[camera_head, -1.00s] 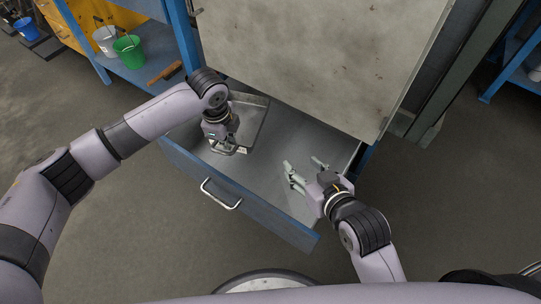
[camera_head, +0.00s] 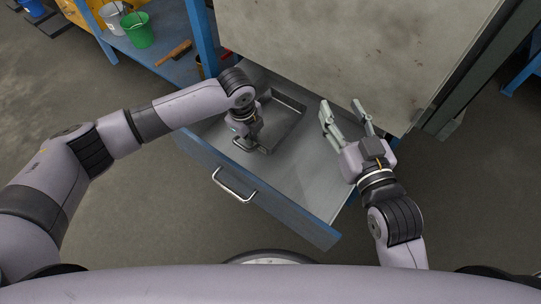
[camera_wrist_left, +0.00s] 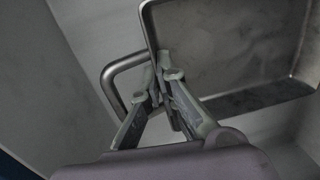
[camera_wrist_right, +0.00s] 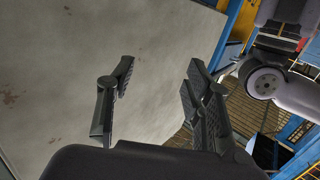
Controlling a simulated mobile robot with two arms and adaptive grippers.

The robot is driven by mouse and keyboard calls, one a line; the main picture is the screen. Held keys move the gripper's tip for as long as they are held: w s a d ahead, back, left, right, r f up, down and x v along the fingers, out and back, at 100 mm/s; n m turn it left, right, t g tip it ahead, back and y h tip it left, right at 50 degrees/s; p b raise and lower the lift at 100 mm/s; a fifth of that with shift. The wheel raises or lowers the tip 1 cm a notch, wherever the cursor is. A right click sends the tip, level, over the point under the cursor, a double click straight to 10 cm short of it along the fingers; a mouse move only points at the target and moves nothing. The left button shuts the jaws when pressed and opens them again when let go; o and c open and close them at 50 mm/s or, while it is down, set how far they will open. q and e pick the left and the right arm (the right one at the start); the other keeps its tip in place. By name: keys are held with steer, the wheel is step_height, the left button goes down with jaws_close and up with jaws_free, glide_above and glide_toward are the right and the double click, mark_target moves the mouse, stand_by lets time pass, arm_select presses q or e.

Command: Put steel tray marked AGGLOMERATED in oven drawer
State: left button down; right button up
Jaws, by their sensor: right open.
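The steel tray (camera_head: 286,122) is a grey rectangular pan inside the open oven drawer (camera_head: 318,200), toward its left end. It also shows in the left wrist view (camera_wrist_left: 225,45), with a bent bar handle (camera_wrist_left: 113,75) at its side. I cannot read any marking on it. My left gripper (camera_head: 248,147) is at the tray's near side. Its fingers (camera_wrist_left: 163,82) are shut on the tray's edge by the handle. I cannot tell whether the tray rests fully on the drawer floor. My right gripper (camera_head: 345,110) is open and empty above the drawer's right end.
The drawer front has a metal handle (camera_head: 234,186). A large pale stained panel (camera_head: 340,50) rises behind the drawer. A blue shelf (camera_head: 160,45) at the upper left holds a green bucket (camera_head: 138,30) and a brush (camera_head: 174,53). The drawer's middle and right are free.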

mark_target(270, 163)
arm_select(q)
steer(key=s+d+f, duration=0.1)
steer(key=s+d+f+b, duration=0.1)
steer(key=d, duration=0.1)
steer(key=shift+s+d, duration=0.15)
steer(key=shift+s+d+f+b, duration=0.45)
steer(key=shift+s+d+f, duration=0.25)
steer(key=shift+d+f, duration=0.3)
arm_select(e)
step_height(270, 163, up, 10)
steer(key=s+a+t+y, duration=0.1)
steer(key=t+y, duration=0.1)
steer(key=t, duration=0.3)
steer(key=shift+s+f+t, duration=0.25)
steer(key=shift+s+t, duration=0.05)
arm_select(q)
steer(key=shift+f, duration=0.1)
steer(key=c, duration=1.8)
jaws_free()
steer(key=shift+a, duration=0.1)
